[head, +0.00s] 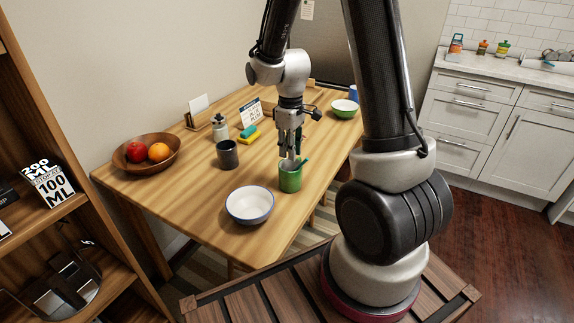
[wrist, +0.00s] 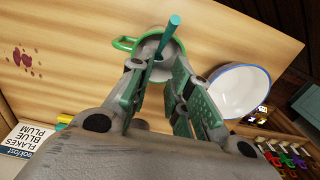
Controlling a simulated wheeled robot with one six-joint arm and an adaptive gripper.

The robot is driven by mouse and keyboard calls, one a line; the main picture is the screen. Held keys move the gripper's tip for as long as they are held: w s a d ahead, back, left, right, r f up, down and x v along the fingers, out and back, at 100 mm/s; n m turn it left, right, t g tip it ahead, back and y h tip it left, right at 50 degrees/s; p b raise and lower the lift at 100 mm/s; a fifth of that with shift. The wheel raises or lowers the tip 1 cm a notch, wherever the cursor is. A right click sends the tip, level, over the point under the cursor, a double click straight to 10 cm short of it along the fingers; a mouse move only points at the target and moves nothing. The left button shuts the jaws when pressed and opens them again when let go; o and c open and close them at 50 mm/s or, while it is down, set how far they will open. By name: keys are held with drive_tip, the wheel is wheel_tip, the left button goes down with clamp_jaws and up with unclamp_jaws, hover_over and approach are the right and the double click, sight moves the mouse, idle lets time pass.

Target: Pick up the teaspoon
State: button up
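A green mug (head: 290,182) stands upright on the wooden table, and a teal teaspoon handle (head: 304,161) sticks out of it, leaning. The spoon's bowl is hidden in the mug. My gripper (head: 290,157) points down just over the mug's mouth. In the wrist view the fingers of my gripper (wrist: 160,68) are apart, with a gap between the green pads. The teaspoon (wrist: 169,37) shows beyond the fingertips, roughly in line with the gap. The mug (wrist: 124,43) is behind it, with its handle to the left. I cannot tell whether a finger touches spoon or mug.
A white bowl with a blue rim (head: 250,205) stands left of the mug, near the front edge. A dark cup (head: 228,154), a bottle (head: 219,127), a fruit bowl (head: 146,165) and a green bowl (head: 344,109) stand farther off. Bare table lies around the mug.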

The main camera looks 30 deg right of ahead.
sight(294, 171)
drive_tip(key=f, duration=0.8)
drive_tip(key=shift+d, duration=0.2)
drive_tip(key=shift+s+r, duration=0.1)
drive_tip(key=shift+s, duration=0.1)
drive_tip(key=shift+w, duration=0.1)
clamp_jaws()
